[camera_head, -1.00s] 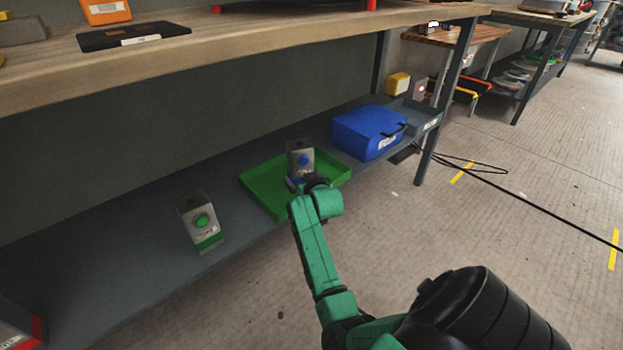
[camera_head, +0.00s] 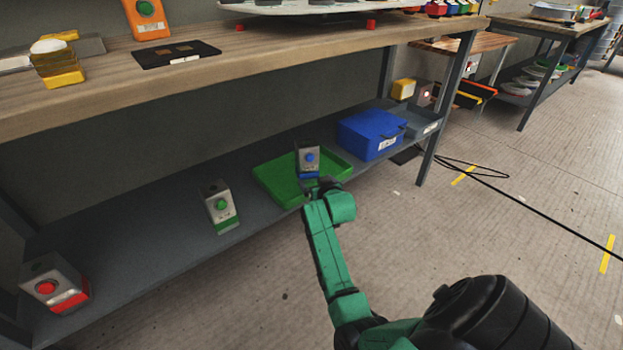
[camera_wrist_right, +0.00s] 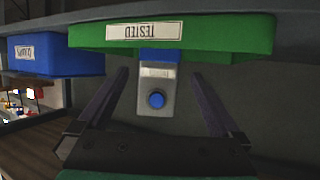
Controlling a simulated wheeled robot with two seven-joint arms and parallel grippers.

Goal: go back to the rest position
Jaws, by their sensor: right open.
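The box with the blue button (camera_head: 308,160) stands upright in the green tray (camera_head: 275,184) on the lower shelf. My right gripper (camera_head: 316,184) is low at the tray's front side, close to this box; its fingers are small and partly hidden by the wrist. In the right wrist view, which looks upside down, the open fingers of the right gripper (camera_wrist_right: 160,80) lie either side of the box with the blue button (camera_wrist_right: 156,98). Gaps show between box and fingers. The tray (camera_wrist_right: 220,36) there bears a "TESTED" label. My left gripper is not in view.
A blue case (camera_head: 368,134) stands right of the tray. A green-button box (camera_head: 220,207) and a red-button box (camera_head: 55,284) stand to the left on the lower shelf (camera_head: 150,232). The wooden worktop (camera_head: 230,52) overhangs them. The floor to the right is mostly clear, with a black cable.

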